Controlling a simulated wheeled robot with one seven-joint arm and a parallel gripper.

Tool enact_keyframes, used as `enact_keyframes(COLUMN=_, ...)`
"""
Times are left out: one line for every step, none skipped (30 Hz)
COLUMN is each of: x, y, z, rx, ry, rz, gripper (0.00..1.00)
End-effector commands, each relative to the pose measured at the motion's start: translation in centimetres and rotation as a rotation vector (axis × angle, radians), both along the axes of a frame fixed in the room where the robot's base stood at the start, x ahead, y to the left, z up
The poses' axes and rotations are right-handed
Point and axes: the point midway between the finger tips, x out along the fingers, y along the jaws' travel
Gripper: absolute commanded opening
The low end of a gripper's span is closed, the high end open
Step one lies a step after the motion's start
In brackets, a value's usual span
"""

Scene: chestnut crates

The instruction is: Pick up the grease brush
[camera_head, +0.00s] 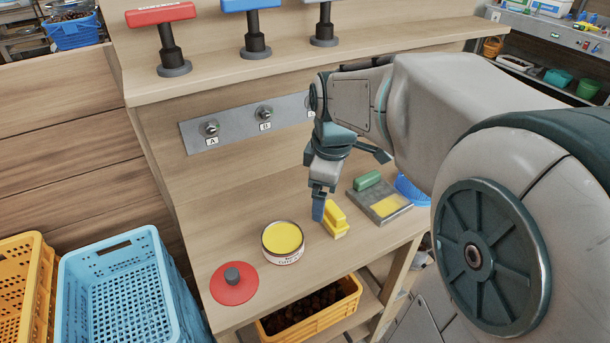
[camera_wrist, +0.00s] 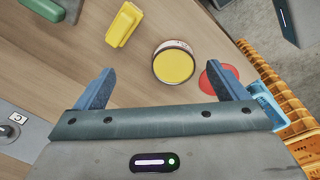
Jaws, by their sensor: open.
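A yellow block-shaped object with a raised handle, which looks like the grease brush (camera_head: 336,222), lies on the wooden bench beside an open tin of yellow grease (camera_head: 283,240). In the wrist view the brush (camera_wrist: 122,25) is near the top, left of the tin (camera_wrist: 173,66). My gripper (camera_head: 318,206) is in front of the brush in the head view, just to its left, and partly overlaps it. In the wrist view my gripper (camera_wrist: 165,82) has its fingers wide apart with nothing between them. Whether the brush has bristles underneath is hidden.
A red lid (camera_head: 234,286) lies left of the tin. A grey tray (camera_head: 402,216) with a green-handled piece (camera_head: 367,180) stands right of the brush. A metal strip (camera_head: 190,134) with labelled knobs runs along the bench back. Blue (camera_head: 112,251) and orange (camera_head: 8,243) crates stand left.

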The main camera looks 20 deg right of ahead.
Motion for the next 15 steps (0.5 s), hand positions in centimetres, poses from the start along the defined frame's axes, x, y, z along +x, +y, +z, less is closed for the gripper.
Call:
enact_keyframes(x=1.2, y=-0.7, z=-0.4, rx=-0.009, ry=0.019, rz=0.086, gripper=0.93)
enact_keyframes(x=1.9, y=-1.0, z=-0.5, rx=-0.016, ry=0.027, rz=0.146, gripper=0.93)
enact_keyframes(x=2.7, y=-1.5, z=-0.6, rx=-0.022, ry=0.038, rz=0.225, gripper=0.93)
enact_keyframes(x=3.3, y=-1.8, z=-0.7, rx=-0.027, ry=0.048, rz=0.283, gripper=0.93)
enact_keyframes(x=3.9, y=-2.2, z=-0.9, rx=-0.031, ry=0.056, rz=0.34, gripper=0.93)
enact_keyframes(x=4.7, y=-2.6, z=-1.1, rx=-0.036, ry=0.065, rz=0.412, gripper=0.93)
enact_keyframes(x=5.2, y=-3.0, z=-1.2, rx=-0.038, ry=0.072, rz=0.463, gripper=0.93)
enact_keyframes(x=5.6, y=-3.3, z=-1.4, rx=-0.04, ry=0.079, rz=0.511, gripper=0.93)
enact_keyframes(x=6.2, y=-3.6, z=-1.5, rx=-0.042, ry=0.087, rz=0.569, gripper=0.93)
enact_keyframes(x=6.6, y=-3.9, z=-1.7, rx=-0.044, ry=0.091, rz=0.607, gripper=0.93)
enact_keyframes(x=6.9, y=-4.1, z=-1.8, rx=-0.045, ry=0.095, rz=0.643, gripper=0.93)
enact_keyframes(x=7.3, y=-4.4, z=-2.0, rx=-0.045, ry=0.101, rz=0.683, gripper=0.93)
enact_keyframes(x=7.5, y=-4.6, z=-2.0, rx=-0.046, ry=0.104, rz=0.71, gripper=0.93)
enact_keyframes(x=7.7, y=-4.7, z=-2.1, rx=-0.046, ry=0.107, rz=0.732, gripper=0.93)
enact_keyframes(x=7.9, y=-4.9, z=-2.2, rx=-0.046, ry=0.11, rz=0.756, gripper=0.93)
